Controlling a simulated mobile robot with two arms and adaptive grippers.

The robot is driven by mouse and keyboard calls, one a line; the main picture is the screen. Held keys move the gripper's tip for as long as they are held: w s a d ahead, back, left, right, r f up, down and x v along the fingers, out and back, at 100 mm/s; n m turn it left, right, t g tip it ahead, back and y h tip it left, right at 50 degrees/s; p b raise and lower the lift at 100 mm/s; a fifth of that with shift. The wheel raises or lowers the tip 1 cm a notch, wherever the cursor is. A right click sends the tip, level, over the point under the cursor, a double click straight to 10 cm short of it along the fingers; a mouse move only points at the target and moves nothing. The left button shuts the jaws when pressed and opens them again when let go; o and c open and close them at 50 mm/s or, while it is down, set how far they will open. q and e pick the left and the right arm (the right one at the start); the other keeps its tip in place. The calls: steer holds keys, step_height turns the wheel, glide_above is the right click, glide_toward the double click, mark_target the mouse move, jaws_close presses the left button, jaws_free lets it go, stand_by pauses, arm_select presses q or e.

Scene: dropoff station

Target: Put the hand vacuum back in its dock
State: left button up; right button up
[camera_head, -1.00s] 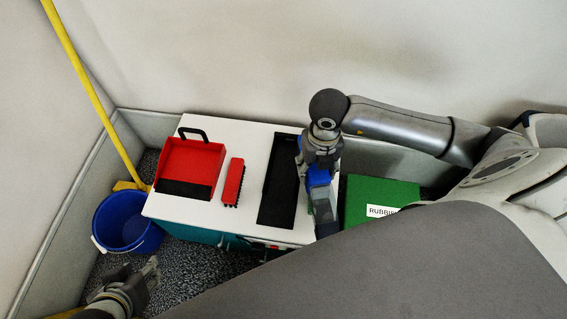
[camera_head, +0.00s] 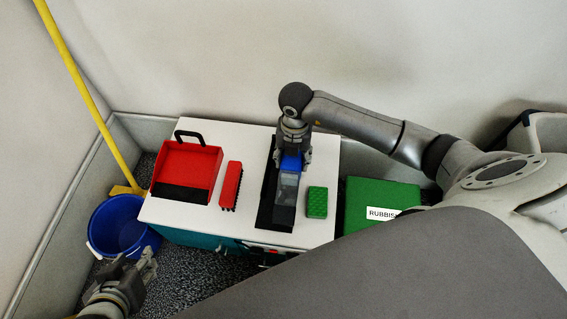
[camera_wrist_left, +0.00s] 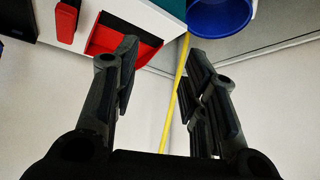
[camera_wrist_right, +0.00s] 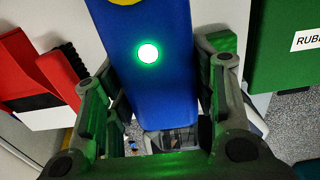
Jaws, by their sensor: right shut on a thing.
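The hand vacuum (camera_head: 289,186) has a blue body and a grey see-through front. My right gripper (camera_head: 292,155) is shut on its blue body. In the right wrist view the body (camera_wrist_right: 155,85) lies between the fingers, with a round light glowing green. The black dock (camera_head: 265,213) is a long tray on the white cabinet top. The vacuum is over the dock, roughly lined up with it, and hides much of it. I cannot tell whether they touch. My left gripper (camera_head: 143,273) is empty, low near the bucket; its fingers (camera_wrist_left: 158,75) are apart in the left wrist view.
On the white cabinet top (camera_head: 230,140) stand a red dustpan (camera_head: 190,165), a red brush (camera_head: 231,185) and a green sponge (camera_head: 317,202). A green rubbish box (camera_head: 380,192) is to the right. A blue bucket (camera_head: 118,226) and a yellow pole (camera_head: 80,90) are at left.

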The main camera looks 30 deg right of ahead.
steer(key=w+f, duration=0.1)
steer(key=f, duration=0.1)
steer(key=w+f+b, duration=0.1)
steer(key=w+f, duration=0.1)
steer(key=shift+w+a+b, duration=0.25)
steer(key=shift+a+b, duration=0.05)
steer(key=shift+a, duration=0.1)
steer(key=shift+w+f, duration=0.15)
steer(key=shift+f, duration=0.05)
step_height(320, 180, down, 3)
steer(key=shift+f+b, duration=0.1)
steer(key=shift+b, duration=0.7)
arm_select(q)
steer(key=w+d+r+t+h, duration=0.2)
steer(key=w+d+r+t, duration=0.2)
steer(key=w+r+t, duration=0.5)
step_height(320, 180, up, 4)
steer(key=shift+w+d+r+m+h, duration=0.2)
steer(key=shift+m+h, duration=0.1)
steer(key=shift+h, duration=0.1)
steer(key=shift+f, duration=0.1)
